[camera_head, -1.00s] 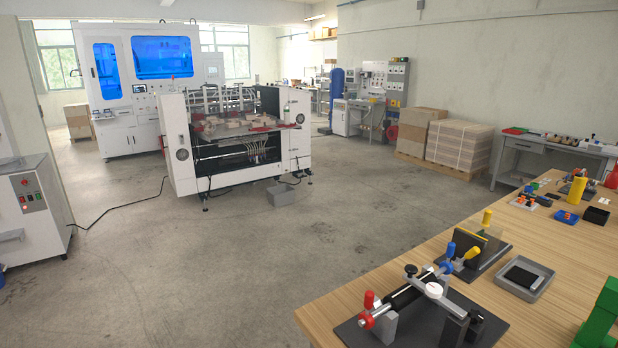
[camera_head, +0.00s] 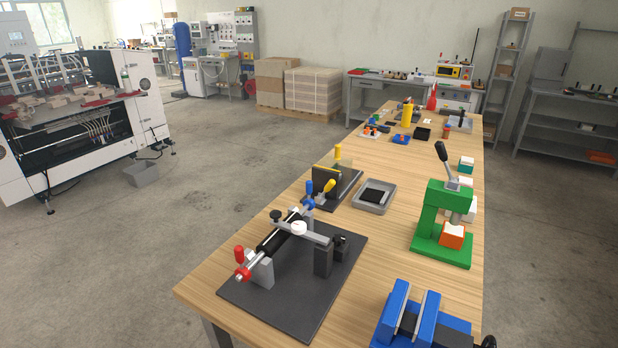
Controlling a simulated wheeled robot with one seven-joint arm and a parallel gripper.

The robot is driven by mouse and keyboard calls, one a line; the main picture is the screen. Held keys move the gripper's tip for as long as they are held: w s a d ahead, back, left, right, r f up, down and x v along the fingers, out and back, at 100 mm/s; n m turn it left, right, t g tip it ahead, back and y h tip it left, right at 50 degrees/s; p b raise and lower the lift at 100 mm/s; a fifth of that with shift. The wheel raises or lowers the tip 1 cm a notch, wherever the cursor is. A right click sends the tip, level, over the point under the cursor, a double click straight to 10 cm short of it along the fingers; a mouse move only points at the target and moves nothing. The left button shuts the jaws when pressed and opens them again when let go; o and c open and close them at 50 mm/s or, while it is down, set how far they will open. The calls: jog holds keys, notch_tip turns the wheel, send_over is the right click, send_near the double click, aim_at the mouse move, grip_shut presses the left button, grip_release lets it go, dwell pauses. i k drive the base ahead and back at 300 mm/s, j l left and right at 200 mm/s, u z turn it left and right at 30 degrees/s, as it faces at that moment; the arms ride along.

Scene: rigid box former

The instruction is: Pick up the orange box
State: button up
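An orange box (camera_head: 453,235) with a white top sits on the base of a green hand press (camera_head: 432,220), under the press's grey ram, on the wooden workbench at the right. It looks upright. The press's upright column stands at its left and the ram hangs close above it; I cannot tell whether the ram touches it. My gripper and arm do not show in this view.
The workbench (camera_head: 235,272) also carries a black-based roller fixture (camera_head: 285,290), a blue vise (camera_head: 405,320), a grey tray (camera_head: 374,196), and several small white-topped boxes behind the press. Open concrete floor (camera_head: 220,180) lies left of the bench.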

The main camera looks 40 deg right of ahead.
aim_at(453, 241)
jog(key=k+l+z, duration=0.15)
jog(key=z, duration=1)
jog(key=j, duration=0.25)
jog(key=k+j+u, duration=0.1)
jog(key=k+j, duration=0.05)
jog(key=j, duration=0.1)
